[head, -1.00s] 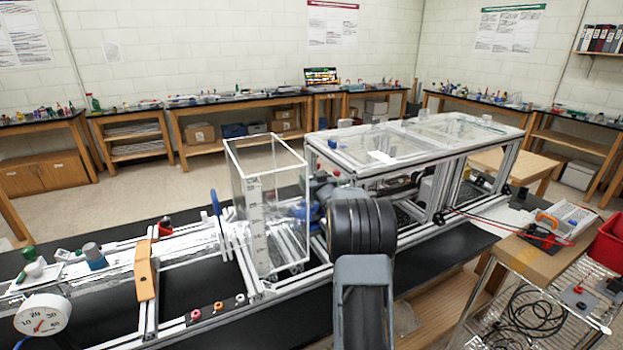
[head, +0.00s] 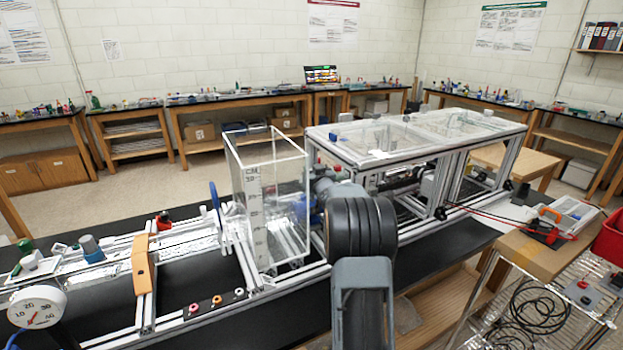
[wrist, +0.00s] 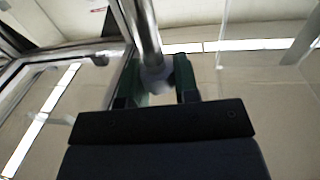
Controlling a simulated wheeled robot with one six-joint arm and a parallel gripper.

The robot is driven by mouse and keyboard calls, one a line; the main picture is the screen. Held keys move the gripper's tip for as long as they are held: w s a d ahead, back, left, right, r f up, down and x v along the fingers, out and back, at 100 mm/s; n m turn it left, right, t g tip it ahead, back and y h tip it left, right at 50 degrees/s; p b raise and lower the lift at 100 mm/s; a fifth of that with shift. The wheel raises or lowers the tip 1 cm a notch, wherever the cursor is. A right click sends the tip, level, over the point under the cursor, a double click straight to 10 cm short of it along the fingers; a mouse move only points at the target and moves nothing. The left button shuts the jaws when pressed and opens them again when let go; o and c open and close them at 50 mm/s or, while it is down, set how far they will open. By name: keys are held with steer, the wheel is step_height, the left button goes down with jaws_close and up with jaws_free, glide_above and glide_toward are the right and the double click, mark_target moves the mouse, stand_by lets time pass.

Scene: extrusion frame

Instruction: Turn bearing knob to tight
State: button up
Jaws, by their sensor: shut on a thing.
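In the wrist view, my gripper (wrist: 156,88) has its two dark green fingers on either side of a small pale, blurred knob-like piece (wrist: 155,78). The piece sits at the lower end of a shiny metal rod (wrist: 143,30). The fingers are shut on it. I take this piece to be the bearing knob, but its markings and its turn angle cannot be read. In the head view, my arm reaches to the frame beside the clear tank (head: 268,200). My own arm hides the fingers and the knob there.
A long glass-topped extrusion frame (head: 425,140) stands right of the tank. A round dial gauge (head: 36,307), an orange bracket (head: 143,265) and several small knobs lie left along the black bench. A wire cart (head: 520,310) stands at the right.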

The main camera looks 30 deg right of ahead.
steer(key=shift+f+m+h+b, duration=0.1)
steer(key=shift+m+h+b, duration=0.2)
steer(key=shift+h+b, duration=0.3)
steer(key=o, duration=0.9)
steer(key=shift+s, duration=0.15)
steer(key=b+v, duration=0.1)
steer(key=v, duration=0.6)
steer(key=b+v, duration=0.2)
steer(key=v, duration=0.4)
steer(key=shift+s+a+r, duration=0.15)
steer(key=shift+s+r, duration=0.2)
